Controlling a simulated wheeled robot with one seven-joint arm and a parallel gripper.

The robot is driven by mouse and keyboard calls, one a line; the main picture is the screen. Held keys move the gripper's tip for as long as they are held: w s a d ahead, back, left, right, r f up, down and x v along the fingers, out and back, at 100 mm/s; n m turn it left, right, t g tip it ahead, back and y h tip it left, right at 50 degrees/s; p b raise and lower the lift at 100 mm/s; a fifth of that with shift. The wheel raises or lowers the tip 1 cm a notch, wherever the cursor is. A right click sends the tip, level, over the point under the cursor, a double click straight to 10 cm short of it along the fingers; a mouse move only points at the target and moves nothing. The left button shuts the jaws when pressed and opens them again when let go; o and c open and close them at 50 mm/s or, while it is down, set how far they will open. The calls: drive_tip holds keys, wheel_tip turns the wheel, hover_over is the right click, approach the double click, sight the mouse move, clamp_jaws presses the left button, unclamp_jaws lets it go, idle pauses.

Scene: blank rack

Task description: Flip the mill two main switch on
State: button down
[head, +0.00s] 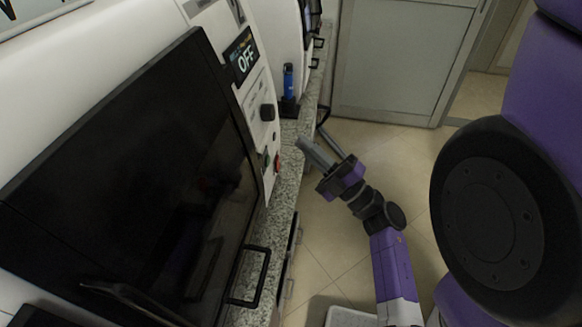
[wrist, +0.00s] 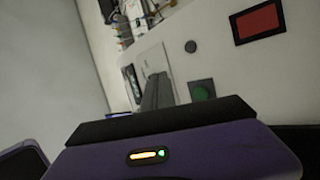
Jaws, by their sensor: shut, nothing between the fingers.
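A white machine (head: 212,27) with a large dark door stands at the left in the head view. Its front panel has a display reading OFF (head: 243,60), a black knob (head: 267,112), and a small red button (head: 278,163) lower down. No readable label tells me which control is the mill two main switch. My gripper (head: 302,143) is shut and empty, to the right of the panel over the counter edge, apart from the knob. In the wrist view its fingers (wrist: 157,90) point at a white panel with a green button (wrist: 201,91) and a dark round part (wrist: 190,46).
A granite counter (head: 288,190) runs along under the machine. A blue bottle (head: 288,82) stands on it in a dark holder. Black handles (head: 258,275) stick out at the front. A grey door (head: 400,65) is at the back. The tiled floor (head: 335,240) is open.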

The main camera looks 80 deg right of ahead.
drive_tip(key=s+d+f+n+g+y, duration=0.5)
drive_tip(key=s+f+n+y, duration=0.2)
drive_tip(key=f, duration=0.5)
drive_tip(key=shift+s+d+n+y+p, duration=0.3)
drive_tip(key=shift+s+y+p, duration=0.15)
drive_tip(key=shift+s+y, duration=0.65)
drive_tip(key=shift+w+a, duration=0.1)
drive_tip(key=shift+w, duration=0.1)
drive_tip(key=p, duration=0.4)
approach(278, 164)
drive_tip(key=w+f, duration=0.2)
drive_tip(key=w, duration=0.4)
drive_tip(key=shift+w+f, duration=0.25)
drive_tip(key=shift+w, duration=0.15)
